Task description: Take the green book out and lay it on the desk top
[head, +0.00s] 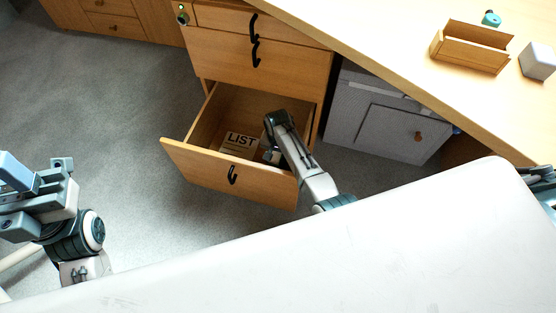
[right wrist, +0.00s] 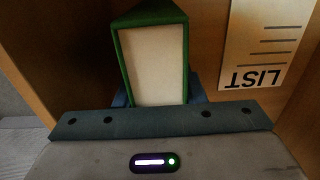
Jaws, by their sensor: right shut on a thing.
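The green book (right wrist: 150,18) stands out in the right wrist view, with its green cover around a pale page block facing the camera. My right gripper (right wrist: 157,98) is shut on it, with blue finger parts showing at both sides of the book. In the head view my right gripper (head: 271,154) reaches down into the open bottom drawer (head: 205,168), and the book is mostly hidden there by the arm. The desk top (head: 385,55) is at the upper right. My left gripper (head: 38,185) is at the left edge, away from the drawer, and its jaw opening is unclear.
A sheet marked LIST (head: 240,142) lies in the drawer beside the book. A wooden tray (head: 470,48), a grey block (head: 538,61) and a small teal object (head: 491,18) are on the desk's right part. A grey cabinet (head: 375,115) stands below; the desk's middle is clear.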

